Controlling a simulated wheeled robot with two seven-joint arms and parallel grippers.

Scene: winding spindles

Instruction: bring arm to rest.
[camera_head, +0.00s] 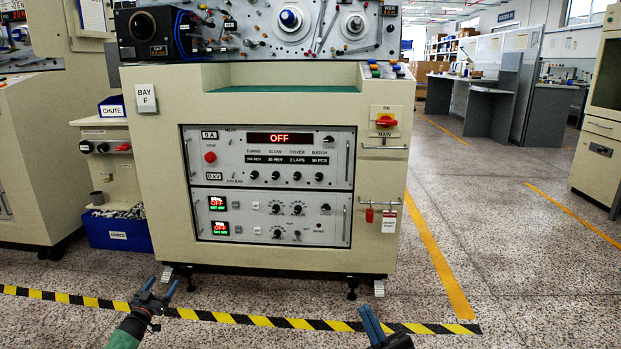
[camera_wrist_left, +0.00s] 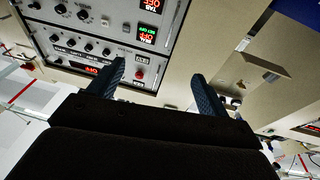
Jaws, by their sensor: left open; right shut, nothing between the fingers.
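My left gripper (camera_head: 161,288) is low at the left of the head view, in front of the machine's base and above the striped floor tape. Its two blue fingers are apart with nothing between them. They also show in the left wrist view (camera_wrist_left: 158,90), with the machine's control panel beyond. My right gripper (camera_head: 371,321) is at the bottom edge of the head view, right of the middle, with its blue fingers together and no object seen in them. Both grippers are clear of the machine. Most of my right arm is out of view.
The beige winding machine (camera_head: 370,240) stands ahead, its panel display (camera_head: 280,139) reading OFF. A red main switch (camera_head: 386,120) is at its right. A blue bin (camera_head: 118,232) sits at its lower left. Black and yellow tape (camera_head: 250,320) crosses the floor. The aisle at right is open.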

